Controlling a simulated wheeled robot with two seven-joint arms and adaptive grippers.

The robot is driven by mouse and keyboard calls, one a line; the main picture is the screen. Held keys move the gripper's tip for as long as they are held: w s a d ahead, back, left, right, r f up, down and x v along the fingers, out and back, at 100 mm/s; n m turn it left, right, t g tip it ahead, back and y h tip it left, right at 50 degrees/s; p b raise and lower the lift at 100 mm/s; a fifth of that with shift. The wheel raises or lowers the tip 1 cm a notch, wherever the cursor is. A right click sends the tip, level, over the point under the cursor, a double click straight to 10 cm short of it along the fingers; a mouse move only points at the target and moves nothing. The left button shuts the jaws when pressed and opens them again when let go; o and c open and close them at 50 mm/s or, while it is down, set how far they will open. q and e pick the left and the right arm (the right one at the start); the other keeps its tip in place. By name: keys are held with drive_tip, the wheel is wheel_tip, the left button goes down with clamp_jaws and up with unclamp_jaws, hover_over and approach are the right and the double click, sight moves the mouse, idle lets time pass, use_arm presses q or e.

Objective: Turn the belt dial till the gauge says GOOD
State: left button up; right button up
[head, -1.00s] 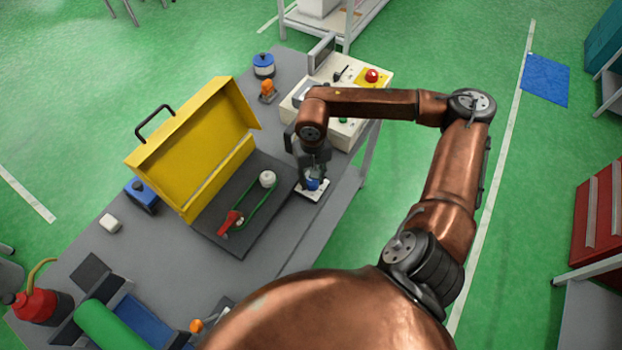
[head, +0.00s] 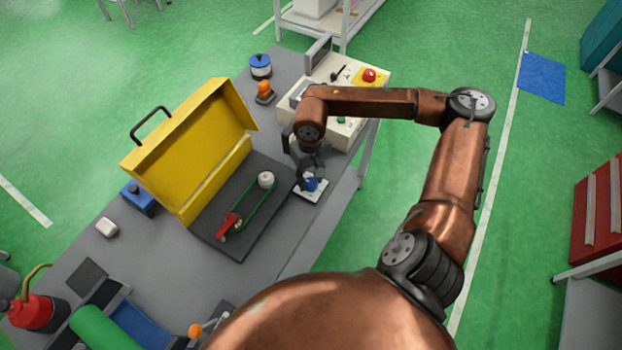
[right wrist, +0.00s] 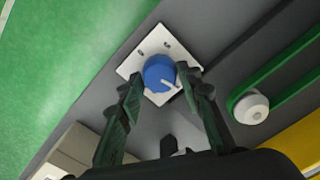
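The belt dial, a blue knob (head: 311,184) on a white plate (head: 318,196), sits at the table's right edge. In the right wrist view the knob (right wrist: 158,73) has a white pointer mark toward the lower right. My right gripper (head: 309,172) is above the dial. Its fingers (right wrist: 162,72) stand on either side of the knob, apart, with what looks like a narrow gap at each side. The green belt (head: 262,198) runs round a white pulley (head: 266,179) beside a red part (head: 229,222). No gauge reading is legible. My left gripper is out of view.
A yellow open cover (head: 195,145) stands left of the belt. A control box (head: 345,125) with a red button (head: 369,75) is behind my right gripper. An orange lamp (head: 264,90) and blue-topped can (head: 260,64) stand at the back.

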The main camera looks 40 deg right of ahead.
sight(311, 181)
drive_tip(key=o, duration=0.3)
drive_tip(key=shift+s, duration=0.1)
drive_tip(key=shift+r, duration=0.1)
wheel_tip(311, 181, up, 12)
drive_tip(key=shift+f, duration=0.1)
idle(0.8)
